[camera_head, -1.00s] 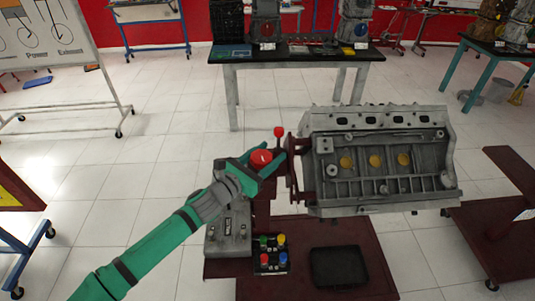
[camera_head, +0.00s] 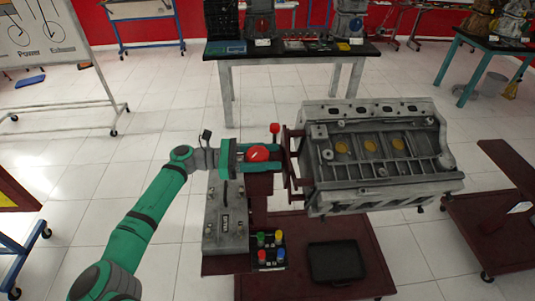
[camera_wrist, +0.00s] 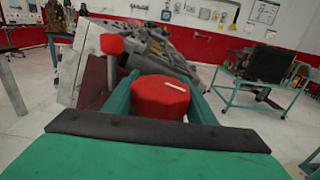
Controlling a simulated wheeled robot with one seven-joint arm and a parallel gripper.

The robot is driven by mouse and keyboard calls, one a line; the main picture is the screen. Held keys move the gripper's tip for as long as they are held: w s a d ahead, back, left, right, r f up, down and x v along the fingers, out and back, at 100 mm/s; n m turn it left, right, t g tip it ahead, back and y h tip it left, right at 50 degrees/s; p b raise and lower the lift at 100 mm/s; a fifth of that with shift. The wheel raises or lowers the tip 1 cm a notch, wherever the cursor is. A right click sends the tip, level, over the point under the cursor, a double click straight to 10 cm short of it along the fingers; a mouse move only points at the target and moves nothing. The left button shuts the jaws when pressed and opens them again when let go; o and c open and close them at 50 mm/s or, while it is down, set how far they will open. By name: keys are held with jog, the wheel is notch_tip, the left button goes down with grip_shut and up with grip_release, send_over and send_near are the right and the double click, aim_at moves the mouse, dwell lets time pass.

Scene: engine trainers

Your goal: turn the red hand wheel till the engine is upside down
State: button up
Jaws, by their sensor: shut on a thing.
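The grey engine block (camera_head: 375,155) is mounted on a dark red stand, its face with several yellow round plugs tilted up toward the head camera. The red hand wheel (camera_head: 257,154) sits at the left end of the stand's shaft. My gripper (camera_head: 262,155) is shut on the wheel, with a green finger on each side of it. In the wrist view the red wheel (camera_wrist: 160,97) fills the space between the fingers and has a pale mark on top. A red knob on a stalk (camera_wrist: 111,44) stands just beyond it, left of centre.
A grey box (camera_head: 226,225) and a panel of coloured buttons (camera_head: 270,250) are below the wheel. A black tray (camera_head: 337,262) lies on the stand's red base. A work table (camera_head: 290,50) stands behind. White floor is open at left.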

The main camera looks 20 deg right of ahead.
jog(key=shift+s+d+r+m+g+y, duration=0.15)
jog(key=shift+m+g+y, duration=0.25)
jog(key=shift+m+g, duration=0.6)
jog(key=shift+s+a+m+g+y, duration=0.2)
jog(key=shift+m+g+y, duration=0.45)
jog(key=shift+g, duration=0.45)
jog(key=shift+s+a+m+g+y, duration=0.2)
jog(key=shift+m+g+y, duration=0.45)
jog(key=shift+g, duration=0.45)
jog(key=shift+r, duration=0.1)
jog(key=o, duration=1)
jog(key=shift+o, duration=0.2)
